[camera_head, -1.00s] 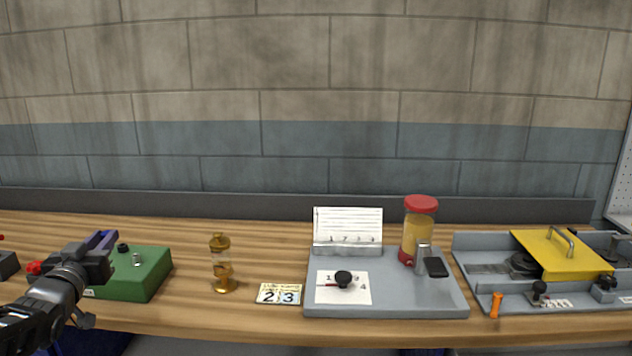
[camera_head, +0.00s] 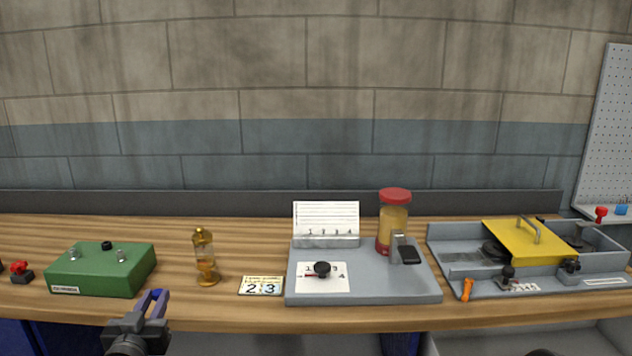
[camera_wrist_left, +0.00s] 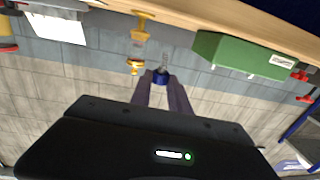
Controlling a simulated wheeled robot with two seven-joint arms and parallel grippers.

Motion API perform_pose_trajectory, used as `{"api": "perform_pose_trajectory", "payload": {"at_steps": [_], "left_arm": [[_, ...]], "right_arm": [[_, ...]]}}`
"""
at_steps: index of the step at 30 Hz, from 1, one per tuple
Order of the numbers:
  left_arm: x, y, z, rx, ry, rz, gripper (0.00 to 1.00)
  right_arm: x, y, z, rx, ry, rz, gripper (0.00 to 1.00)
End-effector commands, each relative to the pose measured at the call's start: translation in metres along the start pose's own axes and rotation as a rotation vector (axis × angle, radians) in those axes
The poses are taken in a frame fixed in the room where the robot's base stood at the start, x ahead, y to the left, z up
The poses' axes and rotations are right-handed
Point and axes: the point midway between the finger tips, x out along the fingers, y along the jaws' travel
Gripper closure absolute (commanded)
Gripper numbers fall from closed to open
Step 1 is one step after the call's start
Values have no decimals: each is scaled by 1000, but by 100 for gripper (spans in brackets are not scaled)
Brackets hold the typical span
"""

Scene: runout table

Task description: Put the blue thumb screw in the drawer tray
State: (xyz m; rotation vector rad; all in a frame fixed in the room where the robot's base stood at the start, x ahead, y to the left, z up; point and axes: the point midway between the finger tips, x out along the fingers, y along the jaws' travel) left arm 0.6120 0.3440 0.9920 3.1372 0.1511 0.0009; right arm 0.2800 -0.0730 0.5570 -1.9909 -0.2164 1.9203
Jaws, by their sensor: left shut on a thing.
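My left gripper (camera_head: 150,303) is in front of the bench's front edge, below and right of the green box. Its fingers are shut on a blue thumb screw (camera_head: 158,295), of which only a small blue part shows in the head view. In the left wrist view the blue head of the screw (camera_wrist_left: 161,77) sits between the fingertips (camera_wrist_left: 162,82), with its grey threaded shank pointing away from the gripper. My right gripper cannot be made out.
The green box (camera_head: 100,270), brass oiler (camera_head: 206,258), number card (camera_head: 261,286), grey plate with jar (camera_head: 365,290) and grey fixture with yellow cover (camera_head: 526,243) stand along the bench. A pegboard shelf (camera_head: 590,210) is at right. A grey surface (camera_head: 500,343) shows below the bench.

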Motion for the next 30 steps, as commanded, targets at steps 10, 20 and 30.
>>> {"api": "perform_pose_trajectory", "payload": {"at_steps": [10, 20, 30], "left_arm": [[-16, 116, 102, 0, -8, 80, 100], [-20, 143, 128, -3, -6, 93, 100], [-19, 144, 106, 0, 0, 96, 100]], "right_arm": [[0, 0, 0, 0, 0, 0, 64], [0, 0, 0, 0, 0, 0, 64], [-17, -7, 0, 0, 0, 0, 64]]}}
